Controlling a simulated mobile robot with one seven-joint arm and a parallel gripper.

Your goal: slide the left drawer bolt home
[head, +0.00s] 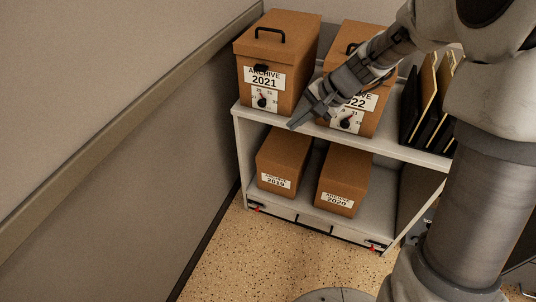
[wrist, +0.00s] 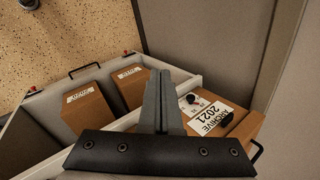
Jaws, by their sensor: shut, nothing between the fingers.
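The drawer (head: 275,211) is a low pale front at the bottom of the shelf unit. A small bolt with a red knob (head: 257,210) sits at its left end. This left bolt shows in the wrist view (wrist: 125,54), right of the black drawer handle (wrist: 85,69). Its exact slide position is too small to tell. A second red-knobbed bolt (head: 372,247) sits at the right end. My gripper (head: 293,125) is shut and empty, in front of the upper shelf near the archive boxes and well above the left bolt. Its fingers also show in the wrist view (wrist: 160,76).
Boxes 2021 (head: 280,54) and 2022 (head: 367,105) stand on the upper shelf (head: 400,150). Boxes 2019 (head: 283,158) and 2020 (head: 345,178) stand below. Dark folders (head: 426,98) are at right. A wall (head: 120,130) rises at left. The speckled floor (head: 225,260) in front is clear.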

